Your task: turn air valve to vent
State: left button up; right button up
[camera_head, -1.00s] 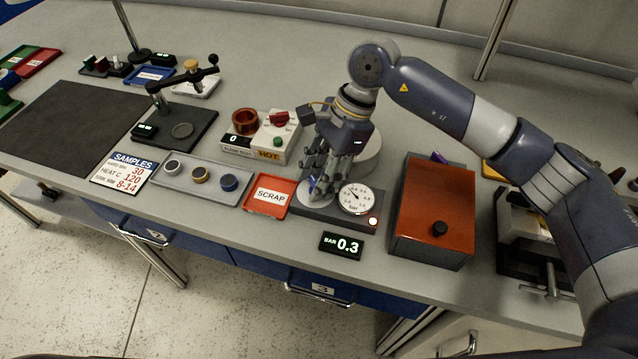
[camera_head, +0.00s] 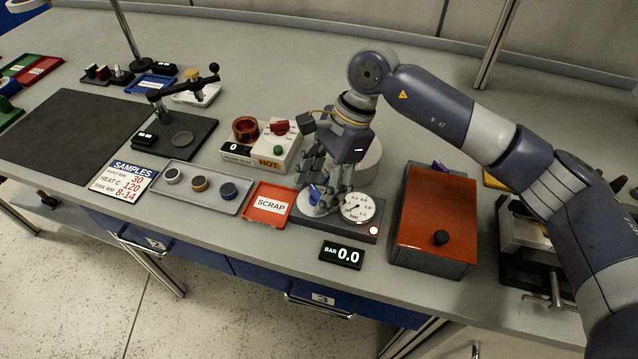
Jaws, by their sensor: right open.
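The blue air valve handle (camera_head: 314,194) sits on a pale round plate at the left end of the dark pump base (camera_head: 366,233). The black readout (camera_head: 341,255) in front shows BAR 0.0. My right gripper (camera_head: 327,197) points down over the valve with its fingers open around the handle. The fingers partly hide the handle, and I cannot tell whether they touch it. My left gripper is not in view.
A red SCRAP tray (camera_head: 267,220) lies just left of the base. A red-orange box (camera_head: 437,205) with a black knob stands close on the right. A heater box (camera_head: 282,157) marked HOT is behind left. A grey tray (camera_head: 217,204) of rings lies further left.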

jog(key=v, duration=1.2)
jog(key=shift+w+d, duration=0.1)
